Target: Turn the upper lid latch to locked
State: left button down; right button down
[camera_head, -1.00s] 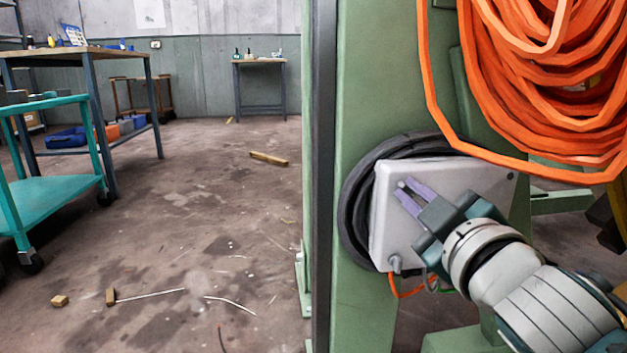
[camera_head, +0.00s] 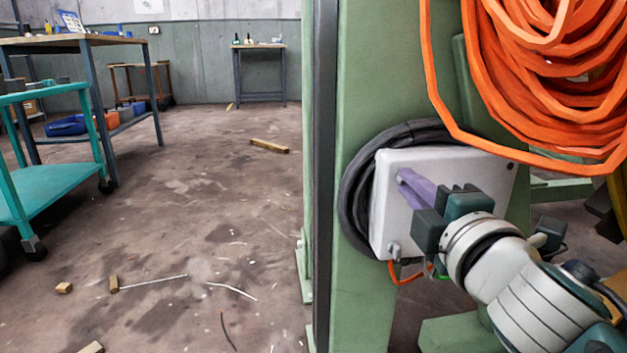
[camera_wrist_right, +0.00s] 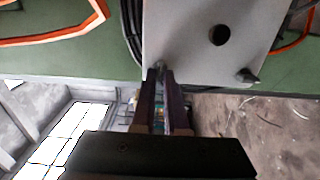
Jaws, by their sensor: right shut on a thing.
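The light grey inverter box (camera_head: 450,170) is mounted on a green post at the right of the head view. Its face fills the top of the wrist view (camera_wrist_right: 190,25). My right gripper (camera_head: 403,178) reaches in from the lower right, with its purple fingers at the box's upper left. In the wrist view its fingertips (camera_wrist_right: 159,74) are shut on the small grey upper lid latch (camera_wrist_right: 160,70) at the box edge. The fingers mostly hide the latch, so its turn position cannot be told. A lower latch (camera_head: 393,249) stands free near the box's lower left corner. My left gripper is not in view.
A black cable coil (camera_head: 355,205) hangs behind the box. An orange cable coil (camera_head: 530,90) hangs above it. Short orange leads (camera_head: 405,278) run below the box. The floor (camera_head: 210,210) on the left is mostly open, with a teal cart (camera_head: 50,190) and scraps.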

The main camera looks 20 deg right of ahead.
jog(key=shift+n, duration=0.3)
jog(key=c, duration=0.9)
grip_release()
jog(key=shift+c, duration=0.2)
jog(key=v, duration=1)
jog(key=shift+d, duration=0.1)
